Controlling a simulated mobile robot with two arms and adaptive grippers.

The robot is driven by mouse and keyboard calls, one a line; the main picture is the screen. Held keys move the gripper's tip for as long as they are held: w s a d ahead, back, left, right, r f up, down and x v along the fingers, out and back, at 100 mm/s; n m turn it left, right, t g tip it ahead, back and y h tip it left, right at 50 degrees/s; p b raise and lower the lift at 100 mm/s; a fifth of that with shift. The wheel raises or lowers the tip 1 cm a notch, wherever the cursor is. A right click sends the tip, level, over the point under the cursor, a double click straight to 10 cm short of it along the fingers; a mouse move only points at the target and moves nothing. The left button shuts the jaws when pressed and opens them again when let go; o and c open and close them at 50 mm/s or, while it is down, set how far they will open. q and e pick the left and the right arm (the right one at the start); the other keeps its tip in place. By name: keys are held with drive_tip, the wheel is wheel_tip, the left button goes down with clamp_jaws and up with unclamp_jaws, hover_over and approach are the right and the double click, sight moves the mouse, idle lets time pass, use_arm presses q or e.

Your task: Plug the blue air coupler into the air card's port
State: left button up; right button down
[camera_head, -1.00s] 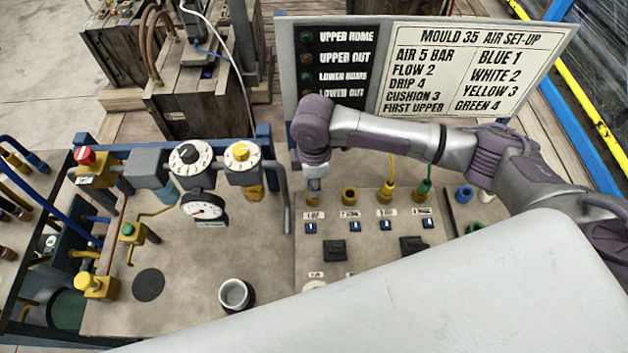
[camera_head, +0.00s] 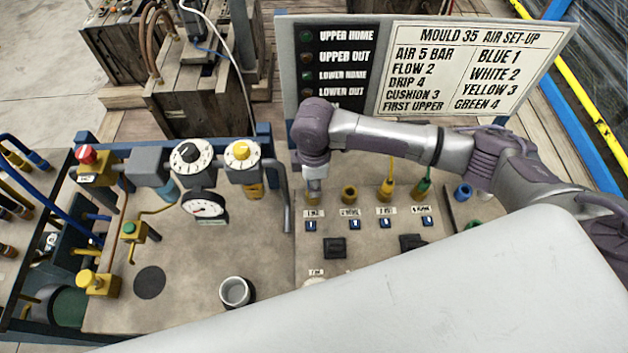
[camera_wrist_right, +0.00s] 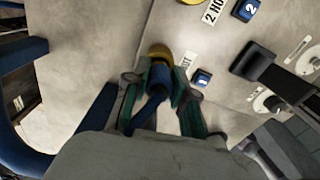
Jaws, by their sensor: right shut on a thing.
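My right gripper (camera_head: 314,187) points down over the leftmost port, labelled 1, in the row on the panel. In the right wrist view its green fingers (camera_wrist_right: 158,88) are shut on the blue coupler (camera_wrist_right: 157,82). The coupler's far end meets the yellow port (camera_wrist_right: 160,51); I cannot tell how deep it sits. The air card (camera_head: 475,68) reads "BLUE 1" at the top of its colour list. Port 2 (camera_head: 349,193) is empty. My left gripper is not in view.
A yellow coupler (camera_head: 386,191) and a green coupler (camera_head: 422,187) stand in the ports to the right. Dials and a gauge (camera_head: 204,207) stand on the left. A round cup (camera_head: 235,292) sits at the front. The bench between gauge and cup is clear.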

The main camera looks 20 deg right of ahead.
drive_tip(key=shift+f, duration=0.5)
idle(0.8)
drive_tip(key=shift+c, duration=2.4)
unclamp_jaws()
wheel_tip(320, 180, up, 5)
drive_tip(key=p, duration=0.5)
drive_tip(key=shift+r+p, duration=0.1)
drive_tip(key=shift+p, duration=0.25)
drive_tip(key=shift+r, duration=1.2)
